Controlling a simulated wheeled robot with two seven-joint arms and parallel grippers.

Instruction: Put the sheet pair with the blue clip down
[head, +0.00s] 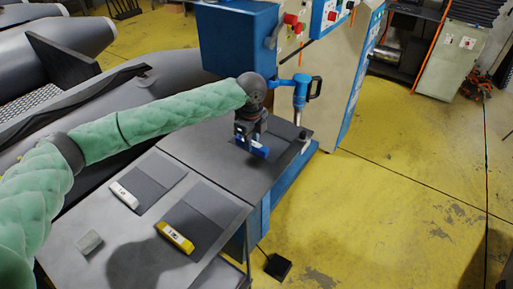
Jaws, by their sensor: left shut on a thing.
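My left gripper (251,140) is at the far end of the dark worktable, below the blue machine. It is shut on the blue clip (257,150). A dark grey sheet pair (243,161) shows at the clip, partly hidden by the gripper and hard to tell from the dark table top. I cannot tell whether it touches the table. My right gripper does not show.

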